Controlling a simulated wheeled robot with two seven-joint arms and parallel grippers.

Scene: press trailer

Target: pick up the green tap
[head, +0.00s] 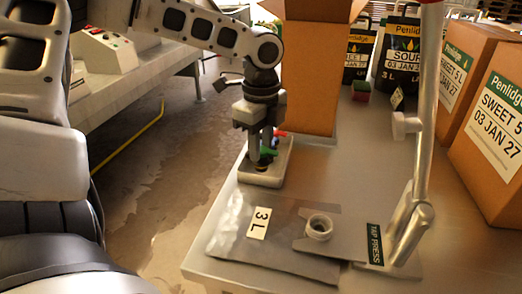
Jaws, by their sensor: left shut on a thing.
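My left gripper (262,152) points down over a small light tray (249,178) near the left edge of the metal table. It is shut on the green tap (268,152), of which a small green part shows beside the fingers. The fingers hide most of the tap. Red and blue bits (279,133) show just behind the gripper, close to the tray's far end. My right gripper is not in view.
A silver pouch marked 3 L (228,232) lies in front, beside a pale ring fitting (319,228). The tap press (408,225) rises at right. Cardboard boxes (490,110) and black pouches (400,55) stand behind and right. The central tabletop is clear.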

